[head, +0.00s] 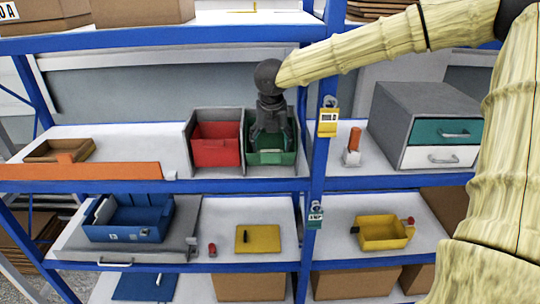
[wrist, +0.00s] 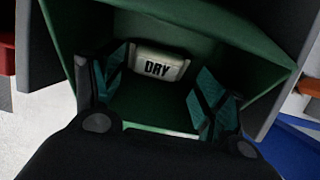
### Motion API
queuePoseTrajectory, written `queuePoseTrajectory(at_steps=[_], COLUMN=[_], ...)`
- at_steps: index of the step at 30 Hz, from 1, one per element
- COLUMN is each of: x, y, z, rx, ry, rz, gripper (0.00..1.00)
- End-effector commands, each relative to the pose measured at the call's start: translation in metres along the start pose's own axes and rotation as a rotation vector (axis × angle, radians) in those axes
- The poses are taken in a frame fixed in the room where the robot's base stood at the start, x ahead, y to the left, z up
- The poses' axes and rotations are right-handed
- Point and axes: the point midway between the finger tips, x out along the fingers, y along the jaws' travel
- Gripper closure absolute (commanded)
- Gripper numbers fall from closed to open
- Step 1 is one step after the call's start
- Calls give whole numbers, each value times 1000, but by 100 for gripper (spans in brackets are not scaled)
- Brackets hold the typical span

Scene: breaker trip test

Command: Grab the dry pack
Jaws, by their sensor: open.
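The dry pack (wrist: 158,66) is a small pale packet marked "DRY". In the wrist view it lies inside the green bin (wrist: 215,28), towards its far end. In the head view the green bin (head: 284,158) sits in a grey divider on the middle shelf, and the pack cannot be made out there. My gripper (head: 270,138) reaches down into the green bin from above. In the wrist view my gripper (wrist: 158,92) has its two teal-padded fingers spread wide, with the pack ahead and between them. Nothing is held.
A red bin (head: 214,152) stands directly left of the green one, with grey walls between. A blue upright (head: 318,145) with a yellow tag (head: 328,121) is close on the right. A grey drawer unit (head: 425,125) stands further right. Grey bin walls surround my gripper closely.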

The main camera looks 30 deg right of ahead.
Motion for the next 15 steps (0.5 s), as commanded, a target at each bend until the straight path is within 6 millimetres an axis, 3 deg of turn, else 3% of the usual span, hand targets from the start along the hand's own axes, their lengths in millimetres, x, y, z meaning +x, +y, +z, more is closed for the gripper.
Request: queuePoseTrajectory(at_steps=[9,15], x=[34,42], y=[1,1], z=[-2,-2], rx=[-2,-2], ry=[3,1], rz=[-2,0], gripper=[27,27])
